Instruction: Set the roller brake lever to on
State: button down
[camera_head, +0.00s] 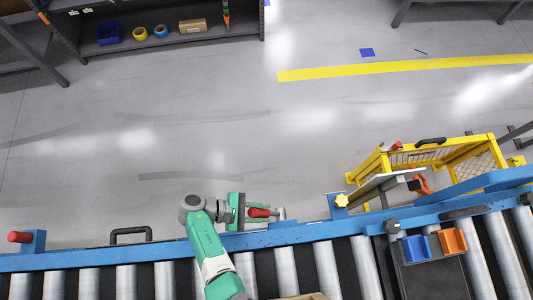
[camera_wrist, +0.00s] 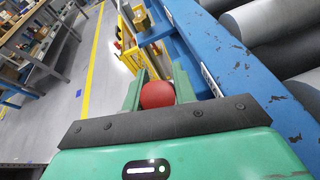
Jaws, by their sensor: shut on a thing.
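The roller brake lever shows as a red grip (camera_head: 259,212) on a short grey arm at the blue rail of the roller conveyor. In the wrist view its rounded red end (camera_wrist: 157,94) sits between my two green fingers. My gripper (camera_head: 244,211) is shut on this red grip, and it also shows in the wrist view (camera_wrist: 160,84). The lever's pivot and any on or off marking are hidden or too small to read.
A blue rail (camera_head: 180,245) edges the rollers (camera_head: 327,268). Another red knob (camera_head: 20,237) and a black handle (camera_head: 130,232) are at left.

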jog(key=shift+f, duration=0.1)
jog(key=c, duration=1.1)
grip_release()
jog(key=shift+a, duration=0.1)
jog(key=v, duration=0.7)
jog(key=shift+a+r, duration=0.2)
jog(key=shift+a, duration=0.15)
